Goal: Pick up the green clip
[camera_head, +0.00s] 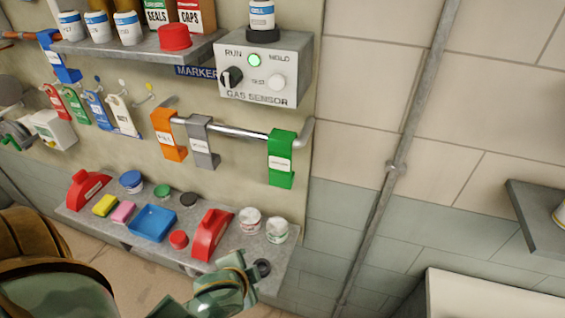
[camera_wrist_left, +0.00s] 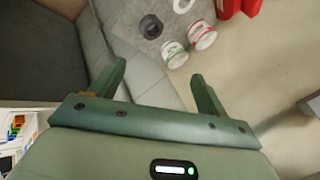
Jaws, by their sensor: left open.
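The green clip (camera_head: 282,158) hangs at the right end of a metal rail (camera_head: 230,129) on the wall, with a white label on its front. An orange clip (camera_head: 168,134) and a grey clip (camera_head: 201,142) hang on the same rail to its left. My left gripper (camera_head: 246,268) is low at the front edge of the lower shelf, below the green clip and apart from it. In the left wrist view its fingers (camera_wrist_left: 158,80) are spread with nothing between them. The green clip is not visible in that view. My right gripper is not in view.
The lower shelf (camera_head: 284,262) holds two white jars (camera_head: 262,224), a red holder (camera_head: 212,234), a blue tray (camera_head: 152,223) and several small items. A gas sensor box (camera_head: 263,68) is mounted above the rail. A vertical pipe (camera_head: 398,150) runs along the tiled wall at right.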

